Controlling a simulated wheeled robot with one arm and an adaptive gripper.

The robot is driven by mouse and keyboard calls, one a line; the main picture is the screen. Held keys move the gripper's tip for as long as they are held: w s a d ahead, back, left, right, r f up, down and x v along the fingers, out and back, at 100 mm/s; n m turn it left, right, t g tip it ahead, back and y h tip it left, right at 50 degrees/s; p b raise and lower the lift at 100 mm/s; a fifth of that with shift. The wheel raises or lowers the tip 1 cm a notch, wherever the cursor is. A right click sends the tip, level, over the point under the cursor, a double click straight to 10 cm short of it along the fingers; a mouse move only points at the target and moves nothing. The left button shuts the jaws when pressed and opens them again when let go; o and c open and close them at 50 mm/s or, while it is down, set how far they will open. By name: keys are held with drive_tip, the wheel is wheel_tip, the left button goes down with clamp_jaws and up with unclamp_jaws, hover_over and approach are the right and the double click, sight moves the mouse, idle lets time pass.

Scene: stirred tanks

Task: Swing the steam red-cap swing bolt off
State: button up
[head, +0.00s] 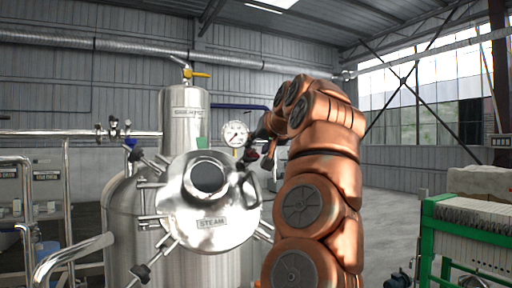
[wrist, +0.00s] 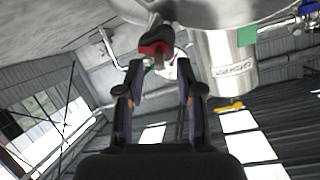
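The round steel lid labelled STEAM (head: 212,238) faces me on the tank, with several dark-knobbed swing bolts around its rim. The red-cap swing bolt (wrist: 155,42) shows in the wrist view as a black and red knob. It sits just beyond and between my fingertips; contact is not clear. My gripper (wrist: 159,68) is open, its two dark fingers spread apart with nothing held. In the head view my gripper (head: 257,148) is at the lid's upper right, partly hidden by my copper-coloured arm. The bolt's shaft is mostly hidden there.
A steel cylinder (head: 184,120) with a yellow valve handle (head: 197,74) rises behind the lid. A pressure gauge (head: 236,134) is close beside my gripper. Pipes (head: 75,255) run at left. A green-framed filter press (head: 428,240) stands at right, with open floor before it.

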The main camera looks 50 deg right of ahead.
sight(249, 158)
drive_tip(key=shift+x, duration=1.3)
drive_tip(key=shift+c, duration=0.2)
clamp_jaws()
